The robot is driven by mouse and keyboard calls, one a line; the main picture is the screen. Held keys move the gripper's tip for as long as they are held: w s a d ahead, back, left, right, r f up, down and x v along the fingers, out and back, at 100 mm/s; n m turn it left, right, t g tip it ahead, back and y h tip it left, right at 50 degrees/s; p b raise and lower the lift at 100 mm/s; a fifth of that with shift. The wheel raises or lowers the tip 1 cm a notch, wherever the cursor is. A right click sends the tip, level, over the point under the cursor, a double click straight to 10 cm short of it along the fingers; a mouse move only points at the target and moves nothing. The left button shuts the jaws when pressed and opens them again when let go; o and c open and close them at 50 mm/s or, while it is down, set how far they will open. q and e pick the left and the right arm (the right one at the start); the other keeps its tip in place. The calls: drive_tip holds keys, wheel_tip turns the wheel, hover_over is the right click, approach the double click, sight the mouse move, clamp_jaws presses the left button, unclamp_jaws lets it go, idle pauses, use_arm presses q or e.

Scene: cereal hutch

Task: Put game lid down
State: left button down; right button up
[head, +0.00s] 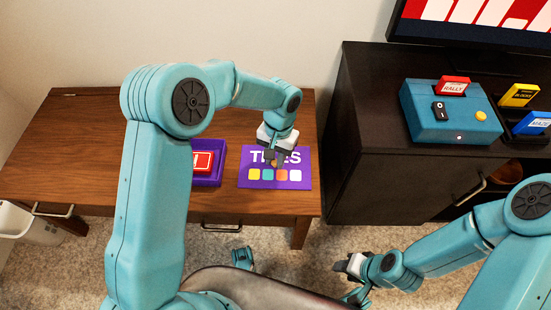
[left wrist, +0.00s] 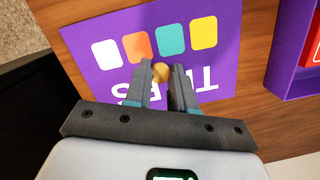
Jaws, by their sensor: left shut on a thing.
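The game lid (head: 302,164) is a flat purple panel with white letters and a row of yellow, teal, orange and white squares. It lies flat at the right part of the wooden desk; I cannot tell whether it touches the top. The lid also shows in the left wrist view (left wrist: 120,28). My left gripper (head: 274,158) is over it, shut on its small round tan knob (left wrist: 161,72). The gripper and arm hide some of the lettering. The open purple game box (head: 208,182) stands just left of the lid. My right gripper (head: 345,265) is low, in front of the furniture, away from the lid; its fingers are too small to judge.
A red item (head: 202,162) lies in the purple box. The wooden desk (head: 75,150) is clear at left. A dark cabinet (head: 375,150) at right carries a teal console (head: 425,125), cartridges and a screen. A white bin (head: 38,228) is at lower left.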

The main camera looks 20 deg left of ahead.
use_arm(q)
drive_tip(key=shift+r, duration=0.1)
drive_tip(key=c, duration=1)
unclamp_jaws()
drive_tip(key=shift+o, duration=0.2)
wheel_tip(320, 180, up, 12)
drive_tip(key=w+p, duration=0.1)
drive_tip(key=p, duration=0.3)
drive_tip(key=shift+w+p, duration=0.4)
drive_tip(key=shift+d, duration=0.1)
